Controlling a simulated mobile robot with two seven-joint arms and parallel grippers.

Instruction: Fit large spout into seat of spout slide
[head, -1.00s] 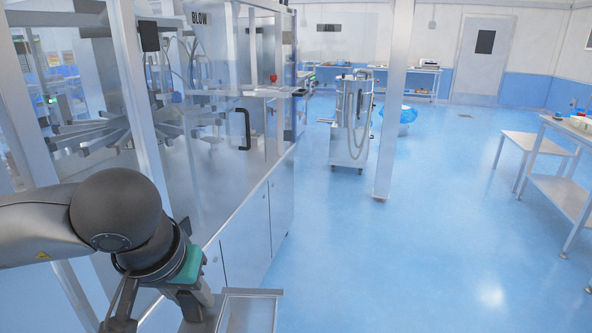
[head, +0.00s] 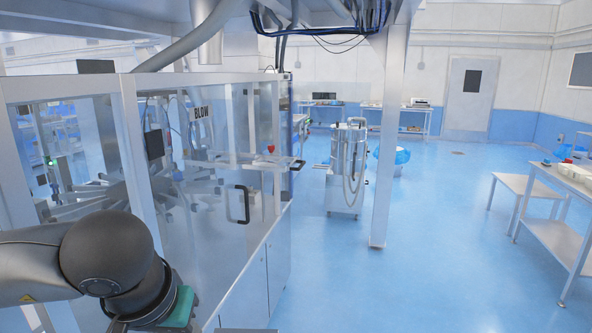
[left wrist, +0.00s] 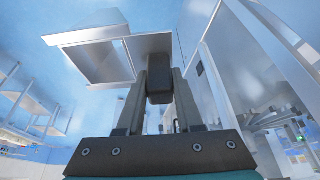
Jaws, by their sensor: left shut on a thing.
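The large spout (left wrist: 75,39) is a pale metal piece with an open, hollow box shape, seen in the left wrist view beyond the fingertips. My left gripper (left wrist: 160,78) is shut on it, with a dark block, apparently the spout's grip, between the two fingers. In the head view the fingers are below the picture edge, and only a sliver of the spout (head: 248,330) shows at the bottom. I cannot make out the spout slide or its seat in either view. My right gripper is not in view.
A glass-walled machine cabinet (head: 240,285) marked BLOW, with a black door handle (head: 238,204), stands close on the left. A metal post (head: 384,160) and a wheeled steel unit (head: 346,168) stand ahead. Tables (head: 560,232) are at right. The blue floor between is clear.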

